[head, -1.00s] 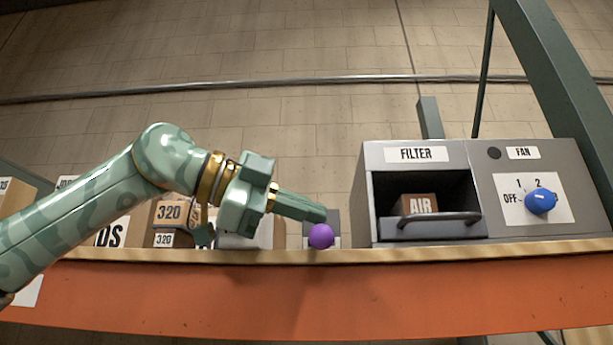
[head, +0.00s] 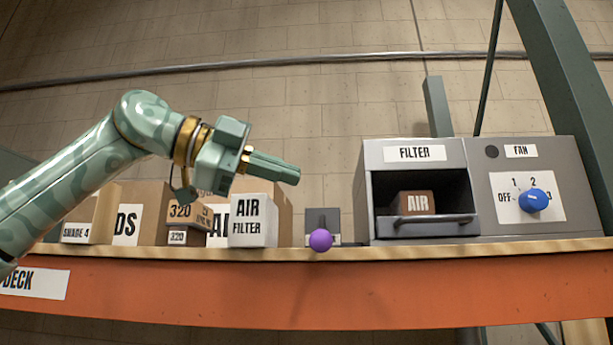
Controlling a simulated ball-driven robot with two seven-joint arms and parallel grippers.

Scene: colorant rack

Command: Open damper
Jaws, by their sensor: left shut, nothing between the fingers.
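The damper looks to be the small grey unit (head: 322,218) on the shelf, with a purple ball knob (head: 320,240) at its front, low near the shelf edge. No label shows on it. My left gripper (head: 297,176) is shut and empty, above and a little left of the purple knob, apart from it. Its fingers point right. My right gripper is not in view.
Right of the knob stands a grey filter housing (head: 412,155) with a brown AIR box (head: 414,203) inside and a bar handle. A fan panel has a blue dial (head: 534,200). A white AIR FILTER box (head: 253,220) and several cartons stand left.

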